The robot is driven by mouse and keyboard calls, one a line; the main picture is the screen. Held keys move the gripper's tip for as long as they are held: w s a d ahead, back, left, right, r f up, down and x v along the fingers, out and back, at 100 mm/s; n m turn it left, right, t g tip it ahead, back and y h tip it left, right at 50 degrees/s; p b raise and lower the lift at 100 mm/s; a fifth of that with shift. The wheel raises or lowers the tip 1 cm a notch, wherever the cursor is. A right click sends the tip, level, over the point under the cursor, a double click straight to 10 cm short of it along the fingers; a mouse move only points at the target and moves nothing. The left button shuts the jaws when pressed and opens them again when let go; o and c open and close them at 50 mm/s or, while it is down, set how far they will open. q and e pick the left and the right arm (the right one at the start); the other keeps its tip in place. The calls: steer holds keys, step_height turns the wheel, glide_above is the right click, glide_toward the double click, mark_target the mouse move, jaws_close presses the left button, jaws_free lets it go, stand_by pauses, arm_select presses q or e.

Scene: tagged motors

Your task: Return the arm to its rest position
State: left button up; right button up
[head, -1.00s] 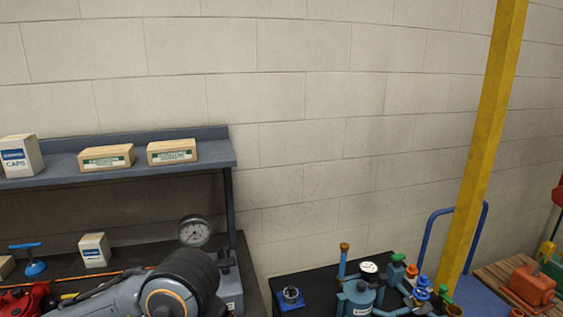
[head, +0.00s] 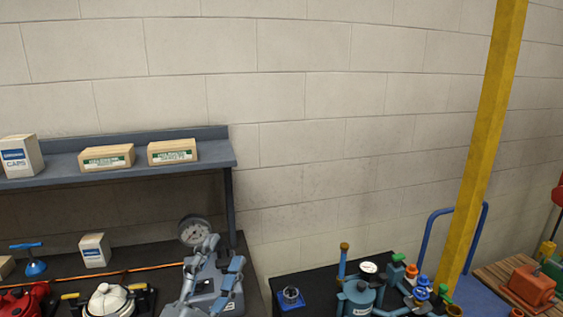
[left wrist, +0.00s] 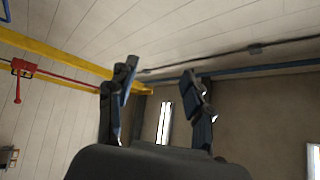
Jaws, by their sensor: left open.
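My left gripper (head: 223,254) rises from the bottom edge of the head view, its fingers pointing up. It stands in front of a grey device with a round dial gauge (head: 194,231) and hides part of it; whether they touch I cannot tell. The left wrist view shows the same gripper (left wrist: 160,78) with its two fingers apart and nothing between them, against the wall and ceiling. The rest of my left arm is below the head view. My right gripper is not in view.
A red machine (head: 24,302) and a white-topped machine (head: 108,300) stand on the left bench under a shelf (head: 60,166) with boxes. A second dark table (head: 318,284) holds a blue-grey pump (head: 356,298) and valves. A yellow post (head: 484,140) stands at right.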

arm_select(q)
steer(key=s+a+f+n+g+y, duration=0.2)
steer(key=a+f+n+g, duration=0.1)
steer(key=f, duration=0.5)
steer(key=s+a+f+n+g+y, duration=0.1)
steer(key=a+f+n+g+y, duration=0.25)
steer(key=f, duration=0.45)
steer(key=s+a+f+n+g+y, duration=0.1)
steer(key=s+a+f+n+g, duration=0.2)
steer(key=f, duration=0.5)
steer(key=s+a+f+n+g, duration=0.2)
steer(key=s+f+n+g, duration=0.45)
steer(key=s+f, duration=0.8)
step_height(320, 180, down, 28)
steer(key=s+m+g+b, duration=0.2)
steer(key=g+b, duration=0.1)
steer(key=b, duration=0.2)
steer(key=s+a+f+b, duration=0.1)
steer(key=s+f+b, duration=0.1)
steer(key=s+f, duration=0.7)
steer(key=s+a+f+g+b, duration=0.1)
steer(key=s+f+b, duration=0.2)
steer(key=s+f, duration=0.5)
step_height(320, 180, down, 6)
steer(key=shift+s+a+r, duration=0.15)
steer(key=shift+s+a, duration=0.05)
steer(key=shift+s, duration=0.15)
